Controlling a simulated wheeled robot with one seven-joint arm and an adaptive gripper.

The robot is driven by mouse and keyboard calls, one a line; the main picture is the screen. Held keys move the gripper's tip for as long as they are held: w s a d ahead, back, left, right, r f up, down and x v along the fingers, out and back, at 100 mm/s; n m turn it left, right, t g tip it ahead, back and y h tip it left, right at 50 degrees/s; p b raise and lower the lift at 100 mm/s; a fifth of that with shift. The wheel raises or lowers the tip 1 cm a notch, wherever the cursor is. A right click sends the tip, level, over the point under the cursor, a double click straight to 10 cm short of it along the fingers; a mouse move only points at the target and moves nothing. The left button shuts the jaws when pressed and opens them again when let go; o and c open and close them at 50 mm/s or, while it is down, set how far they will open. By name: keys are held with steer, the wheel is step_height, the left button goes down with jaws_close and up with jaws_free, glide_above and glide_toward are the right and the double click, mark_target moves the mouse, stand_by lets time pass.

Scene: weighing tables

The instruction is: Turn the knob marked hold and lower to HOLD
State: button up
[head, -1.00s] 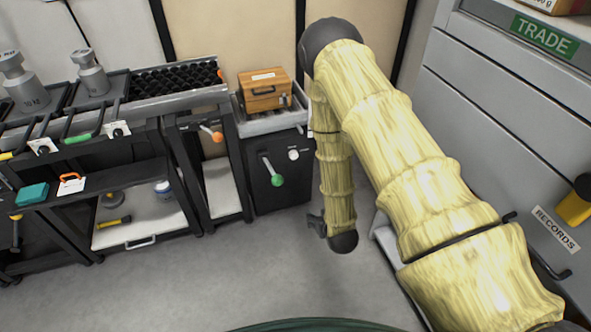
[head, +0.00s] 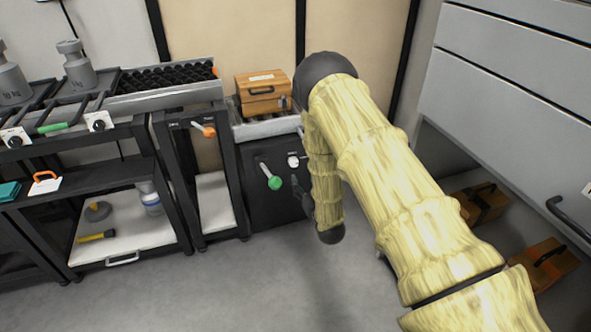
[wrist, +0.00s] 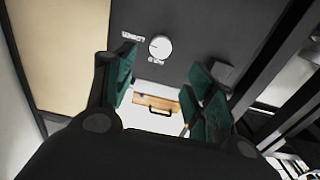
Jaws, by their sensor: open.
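The white round knob (head: 293,161) sits on the front of a dark cabinet (head: 262,212), right of a lever with a green ball (head: 274,183). In the wrist view the knob (wrist: 160,47) shows a pale dial face, with small upside-down lettering to its left and just below it. Its setting is too small to read surely. My gripper (head: 302,196) is in front of the cabinet, below the knob in the head view. In the wrist view its green-padded fingers (wrist: 163,88) are spread and empty, and the knob lies beyond them, apparently untouched.
A wooden case (head: 263,92) stands on rollers atop the cabinet. An orange-handled lever (head: 208,131) is on the frame to the left. The floor in front is clear.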

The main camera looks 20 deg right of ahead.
mark_target(294, 163)
steer(key=w+b, duration=0.3)
steer(key=w, duration=0.7)
steer(key=shift+a, duration=0.15)
steer(key=c, duration=1)
